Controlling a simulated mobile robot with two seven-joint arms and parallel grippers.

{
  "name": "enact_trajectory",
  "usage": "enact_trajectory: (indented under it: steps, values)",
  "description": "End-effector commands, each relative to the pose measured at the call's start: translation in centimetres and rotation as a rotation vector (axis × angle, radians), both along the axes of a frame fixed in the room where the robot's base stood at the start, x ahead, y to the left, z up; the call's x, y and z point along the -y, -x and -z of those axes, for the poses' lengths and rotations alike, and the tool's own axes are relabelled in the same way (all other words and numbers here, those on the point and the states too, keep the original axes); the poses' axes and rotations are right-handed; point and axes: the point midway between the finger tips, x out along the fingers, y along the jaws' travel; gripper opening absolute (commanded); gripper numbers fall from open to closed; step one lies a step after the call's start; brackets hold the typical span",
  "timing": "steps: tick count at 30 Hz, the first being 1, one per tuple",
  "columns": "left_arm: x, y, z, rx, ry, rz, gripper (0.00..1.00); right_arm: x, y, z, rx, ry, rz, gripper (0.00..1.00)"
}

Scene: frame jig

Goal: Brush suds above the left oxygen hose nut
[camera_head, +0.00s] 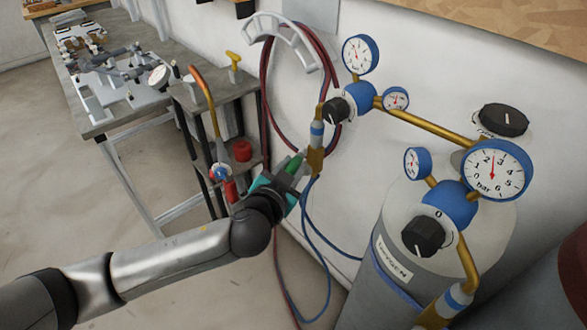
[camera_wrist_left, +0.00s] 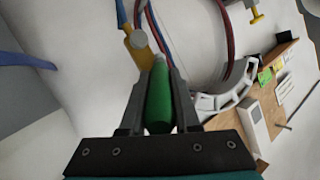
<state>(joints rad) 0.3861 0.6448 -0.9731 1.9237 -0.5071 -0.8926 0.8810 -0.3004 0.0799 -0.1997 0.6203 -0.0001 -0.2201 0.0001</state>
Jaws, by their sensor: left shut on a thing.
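My left gripper (camera_head: 284,182) is shut on a green brush-like tool (camera_head: 294,164). In the left wrist view the green handle (camera_wrist_left: 158,98) lies between the two fingers, with a pale tip pointing away. The left hose nut is a brass fitting (camera_head: 315,158) below a blue collar (camera_head: 316,132), under the wall regulator (camera_head: 358,98). The tool tip is close beside the brass fitting; I cannot tell whether they touch. Brass also shows near the tip in the left wrist view (camera_wrist_left: 139,57). No suds can be made out. My right gripper is not in view.
A grey gas cylinder (camera_head: 372,285) with its own regulator (camera_head: 448,205) stands at right. Red hoses (camera_head: 268,95) hang from a wall hook (camera_head: 283,28). A blue hose (camera_head: 318,232) hangs below the fitting. A small stand (camera_head: 215,92) and workbench (camera_head: 118,118) are at left.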

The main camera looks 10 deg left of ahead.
Motion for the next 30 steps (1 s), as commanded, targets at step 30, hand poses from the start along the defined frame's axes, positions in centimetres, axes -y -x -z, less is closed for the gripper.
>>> enact_trajectory:
  steps: [30]
  values:
    - [-3.7, 4.8, 0.0, 0.001, 0.000, 0.000, 0.00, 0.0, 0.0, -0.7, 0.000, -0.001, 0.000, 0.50]
